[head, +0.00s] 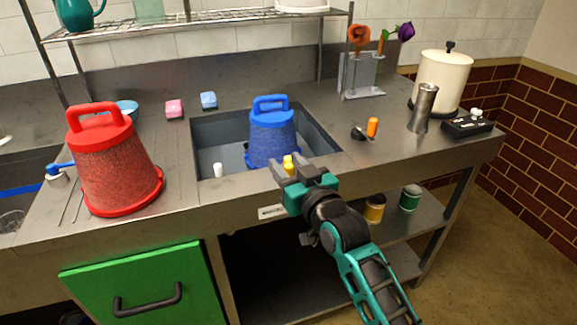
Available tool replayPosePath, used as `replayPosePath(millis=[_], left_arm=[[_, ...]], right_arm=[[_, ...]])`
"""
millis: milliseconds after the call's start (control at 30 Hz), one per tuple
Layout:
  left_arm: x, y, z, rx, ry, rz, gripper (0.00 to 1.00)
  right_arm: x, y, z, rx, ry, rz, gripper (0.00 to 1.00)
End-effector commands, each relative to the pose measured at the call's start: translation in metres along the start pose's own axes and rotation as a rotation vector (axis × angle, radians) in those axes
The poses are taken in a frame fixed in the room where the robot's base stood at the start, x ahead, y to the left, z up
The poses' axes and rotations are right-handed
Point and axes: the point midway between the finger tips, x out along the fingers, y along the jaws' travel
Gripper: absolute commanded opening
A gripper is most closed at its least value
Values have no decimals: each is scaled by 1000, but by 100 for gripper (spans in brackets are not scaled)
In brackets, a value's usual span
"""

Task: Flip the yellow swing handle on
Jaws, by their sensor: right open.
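The yellow swing handle (288,166) shows as a small yellow piece at the sink's front edge, just below the blue bucket. My right gripper (286,171) reaches in from the lower right, and its jaws are open around or right at the yellow piece. I cannot tell whether the fingers touch it. The handle's lower part and its mount are hidden by the gripper. My left gripper is not in view.
A blue bucket-shaped container (271,137) stands in the sink (215,131), close behind the gripper. A red one (112,165) stands on the left counter. An orange-tipped fitting (372,127) and a steel cylinder (423,107) are at the right. The front right counter is clear.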

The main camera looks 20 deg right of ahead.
Motion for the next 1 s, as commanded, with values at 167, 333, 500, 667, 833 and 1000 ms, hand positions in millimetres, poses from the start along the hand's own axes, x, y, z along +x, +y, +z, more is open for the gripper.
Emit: replayPosePath(millis=[167, 333, 500, 667, 833, 1000], left_arm=[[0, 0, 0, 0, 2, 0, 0], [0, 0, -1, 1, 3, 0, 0], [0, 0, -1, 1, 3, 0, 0], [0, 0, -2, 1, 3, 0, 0], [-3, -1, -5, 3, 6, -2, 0], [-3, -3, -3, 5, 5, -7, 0]], right_arm=[[0, 0, 0, 0, 0, 0, 29], [0, 0, 0, 0, 0, 0, 13], [0, 0, 0, 0, 0, 0, 0], [0, 1, 0, -2, 1, -8, 0], [-1, 4, -2, -8, 2, -58, 0], [-2, 7, -2, -9, 3, -122, 0]])
